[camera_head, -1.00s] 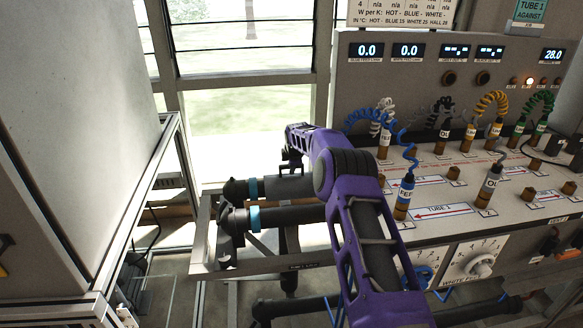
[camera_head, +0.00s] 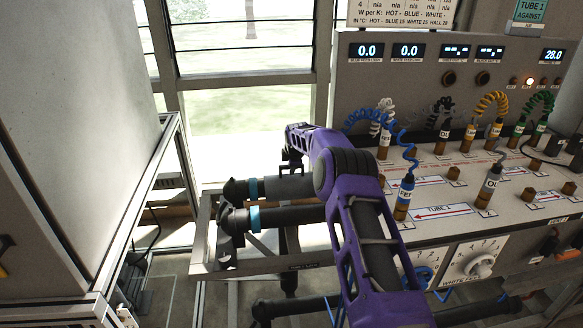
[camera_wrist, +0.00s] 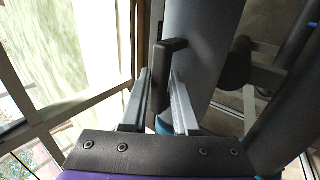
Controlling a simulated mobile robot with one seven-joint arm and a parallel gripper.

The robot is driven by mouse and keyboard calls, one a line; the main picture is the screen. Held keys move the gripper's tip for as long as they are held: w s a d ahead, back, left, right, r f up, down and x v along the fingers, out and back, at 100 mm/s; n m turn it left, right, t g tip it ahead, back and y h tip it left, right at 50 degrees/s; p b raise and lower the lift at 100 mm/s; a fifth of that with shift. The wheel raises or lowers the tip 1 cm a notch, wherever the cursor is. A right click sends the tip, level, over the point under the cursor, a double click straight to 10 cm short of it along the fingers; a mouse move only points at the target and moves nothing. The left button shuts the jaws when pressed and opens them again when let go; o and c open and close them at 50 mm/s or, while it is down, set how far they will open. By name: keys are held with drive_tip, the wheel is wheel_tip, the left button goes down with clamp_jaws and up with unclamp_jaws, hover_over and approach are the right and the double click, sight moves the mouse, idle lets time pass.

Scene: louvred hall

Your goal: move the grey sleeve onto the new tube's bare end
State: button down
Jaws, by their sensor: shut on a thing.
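Two dark tubes lie side by side on a grey stand, the back tube (camera_head: 237,190) and the front tube (camera_head: 300,215), each with a blue band. I cannot tell which is the new one. A grey sleeve (camera_head: 290,187) sits around the back tube, right of its blue band; it is the broad grey cylinder in the wrist view (camera_wrist: 205,45). My gripper (camera_wrist: 161,82) is shut on the sleeve's dark upright grip (camera_wrist: 172,47). In the head view my gripper (camera_head: 292,163) is partly hidden by my purple arm, which also hides the sleeve's right end.
A bench panel (camera_head: 445,200) with coiled cables and plugs fills the right. A large grey cabinet (camera_head: 75,120) stands left. A louvred window (camera_head: 240,100) is behind the tubes.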

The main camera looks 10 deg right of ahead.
wheel_tip(320, 180, up, 10)
drive_tip(key=p, duration=0.5)
drive_tip(key=shift+r, duration=0.25)
idle(0.4)
